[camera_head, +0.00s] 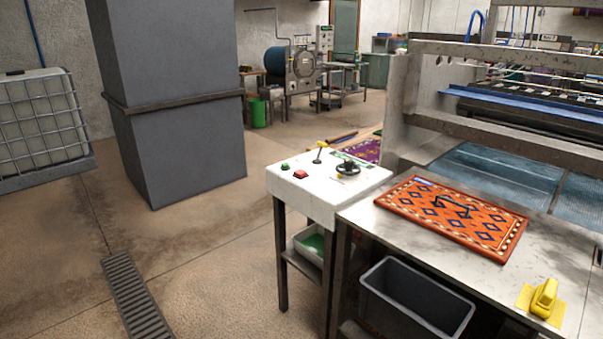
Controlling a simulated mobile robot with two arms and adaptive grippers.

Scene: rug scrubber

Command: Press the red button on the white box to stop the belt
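The white box (316,202) stands on dark legs in the middle of the camera_head view, at the left end of the steel table. The red button (300,174) is on its top, near the left front. A green button (285,166) sits just behind and left of it. A lever with a yellow knob and a dark handwheel (348,168) are farther right on the same top. Nothing covers the red button. Neither of my grippers shows in this view.
An orange patterned rug (452,217) lies on the steel table (385,222), with a yellow brush (544,298) at its near right. A grey bin (415,304) is under the table. A grey pillar (175,100) stands back left. The floor (215,255) left of the box is open, with a drain grate (136,295).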

